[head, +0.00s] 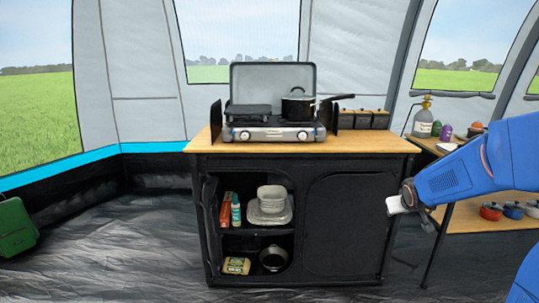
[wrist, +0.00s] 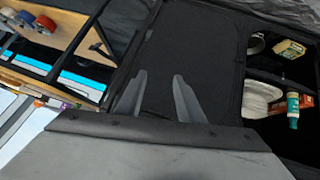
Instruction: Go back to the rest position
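My gripper (head: 392,206) is at the right of the head view, in front of the right side of the black kitchen cabinet (head: 345,222). In the wrist view its two grey fingers (wrist: 158,98) stand apart with nothing between them, and the dark cabinet front lies beyond. My blue arm comes in from the right edge of the head view. No object is held.
The cabinet's left side is open, with stacked dishes (head: 270,200), boxes and a pot (head: 273,258) on shelves. A stove (head: 272,128) with a saucepan (head: 297,104) stands on top. A side table (head: 478,213) is behind my arm.

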